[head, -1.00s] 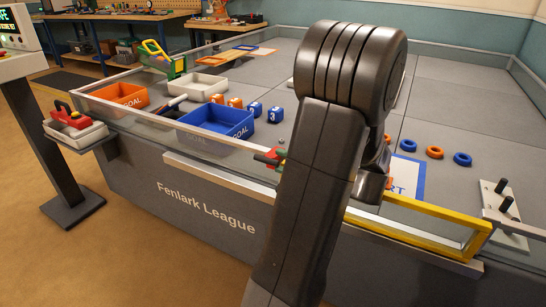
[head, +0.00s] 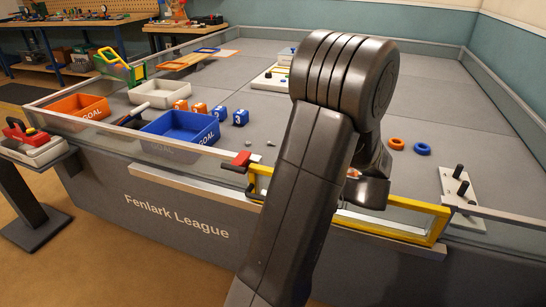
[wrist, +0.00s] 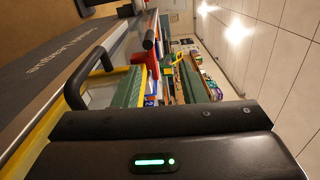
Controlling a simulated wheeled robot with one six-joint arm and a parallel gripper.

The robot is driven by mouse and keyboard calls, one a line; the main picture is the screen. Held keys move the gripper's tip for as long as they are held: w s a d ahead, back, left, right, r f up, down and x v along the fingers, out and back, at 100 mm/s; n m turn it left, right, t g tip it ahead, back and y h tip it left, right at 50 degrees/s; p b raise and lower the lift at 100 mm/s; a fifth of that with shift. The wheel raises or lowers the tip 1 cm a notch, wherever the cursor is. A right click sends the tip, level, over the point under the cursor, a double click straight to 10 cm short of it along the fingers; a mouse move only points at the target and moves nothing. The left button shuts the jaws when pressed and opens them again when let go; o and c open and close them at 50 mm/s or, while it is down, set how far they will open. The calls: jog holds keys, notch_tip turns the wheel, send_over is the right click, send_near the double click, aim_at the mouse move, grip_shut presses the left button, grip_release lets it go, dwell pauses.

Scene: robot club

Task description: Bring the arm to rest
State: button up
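My arm rises through the middle of the head view, folded at a big rounded joint, with its wrist part (head: 365,190) low behind it. The fingertips are hidden in that view. In the wrist view my gripper (wrist: 160,88) shows two green-padded fingers standing apart with nothing held between them. A red lever with a black end (wrist: 150,55) shows beyond the gap; I cannot tell its exact distance.
The grey field table (head: 300,120) has a yellow-framed gate (head: 385,232) and a red latch (head: 241,160) on its near side. On it are an orange bin (head: 82,108), a blue bin (head: 180,140), rings (head: 422,149) and a peg plate (head: 460,190). Tan floor lies left.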

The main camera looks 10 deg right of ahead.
jog(key=shift+b+x, duration=0.55)
jog(key=shift+x, duration=2.95)
jog(key=shift+s, duration=0.1)
